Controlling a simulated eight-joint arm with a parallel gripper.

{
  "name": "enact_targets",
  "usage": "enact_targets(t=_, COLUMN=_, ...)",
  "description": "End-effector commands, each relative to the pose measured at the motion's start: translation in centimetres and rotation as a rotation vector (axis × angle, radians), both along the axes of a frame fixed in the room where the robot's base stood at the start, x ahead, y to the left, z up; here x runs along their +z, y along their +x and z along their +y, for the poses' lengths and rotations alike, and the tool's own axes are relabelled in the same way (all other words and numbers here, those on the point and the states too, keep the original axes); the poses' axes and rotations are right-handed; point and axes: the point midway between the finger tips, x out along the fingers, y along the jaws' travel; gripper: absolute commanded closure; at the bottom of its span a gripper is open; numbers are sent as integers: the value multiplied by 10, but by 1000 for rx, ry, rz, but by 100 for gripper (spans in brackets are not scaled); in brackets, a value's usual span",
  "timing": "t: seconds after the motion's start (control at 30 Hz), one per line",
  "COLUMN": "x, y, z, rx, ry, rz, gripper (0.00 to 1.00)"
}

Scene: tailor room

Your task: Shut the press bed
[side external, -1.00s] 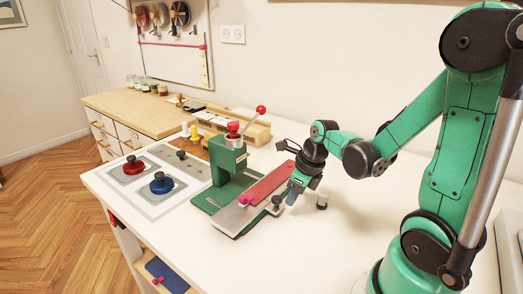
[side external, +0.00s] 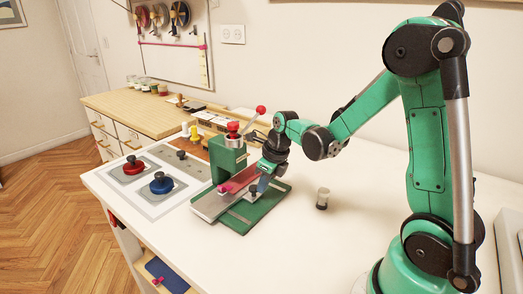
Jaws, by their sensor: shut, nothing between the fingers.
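The press (side external: 228,160) is a green column with a red knob and a red-tipped lever, standing on a green base (side external: 247,216). Its bed (side external: 209,207) is a flat silver plate at the left side of the base, beneath and in front of the press head. A red strip (side external: 240,180) lies on the bed, with a pink piece at its near left end. My gripper (side external: 262,184) is shut and low at the right side of the bed, by its dark knob. The gripper hides part of the bed, and I cannot tell whether it touches.
A white panel with a red spool (side external: 133,167) and a blue spool (side external: 161,184) lies to the left. A wooden counter (side external: 140,108) is behind. The table front and right are clear.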

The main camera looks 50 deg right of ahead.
Motion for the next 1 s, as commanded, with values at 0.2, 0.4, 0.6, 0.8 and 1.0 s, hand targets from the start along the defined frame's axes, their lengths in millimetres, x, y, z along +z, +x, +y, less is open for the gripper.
enact_targets(t=0.2, x=0, y=6, z=1, rx=1, ry=0, rz=-16, gripper=100)
enact_targets(t=0.4, x=1, y=4, z=1, rx=2, ry=2, rz=-16, gripper=100)
enact_targets(t=0.6, x=6, y=-22, z=-3, rx=-3, ry=2, rz=-6, gripper=100)
enact_targets(t=0.8, x=27, y=-44, z=-7, rx=-1, ry=1, rz=0, gripper=100)
enact_targets(t=1.0, x=59, y=-54, z=-8, rx=-2, ry=1, rz=2, gripper=100)
